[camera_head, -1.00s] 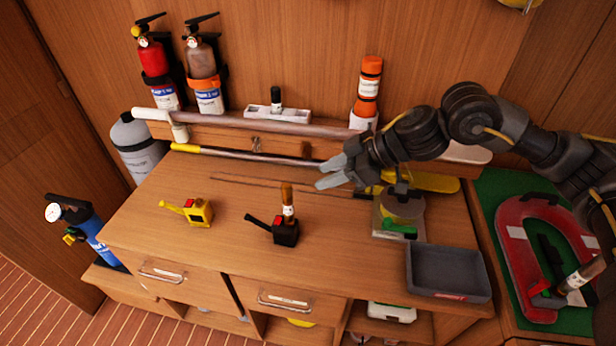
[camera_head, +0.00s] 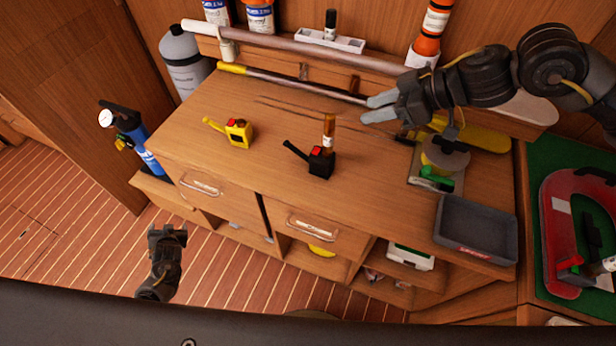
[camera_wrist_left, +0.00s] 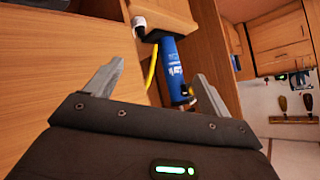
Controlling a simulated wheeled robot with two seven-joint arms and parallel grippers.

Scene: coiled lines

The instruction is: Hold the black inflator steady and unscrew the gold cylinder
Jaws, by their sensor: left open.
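The black inflator (camera_head: 321,162) stands on the wooden bench top with its dark lever pointing left and a red spot on top. The gold cylinder (camera_head: 329,132) stands upright in it, with a pale label band low down. My right gripper (camera_head: 372,108) is above the back of the bench, right of and behind the cylinder, with its grey fingers apart and empty. My left gripper (camera_head: 168,232) is low in front of the bench, over the floor. In the left wrist view its fingers (camera_wrist_left: 155,88) are spread with nothing gripped. The inflator does not show there.
A yellow inflator-like device (camera_head: 237,133) stands left on the bench. A grey tray (camera_head: 476,230) and a round device (camera_head: 444,158) are at the right. A blue cylinder (camera_head: 143,145) stands beside the bench's left end. A red horseshoe-shaped item (camera_head: 560,235) lies on green at far right.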

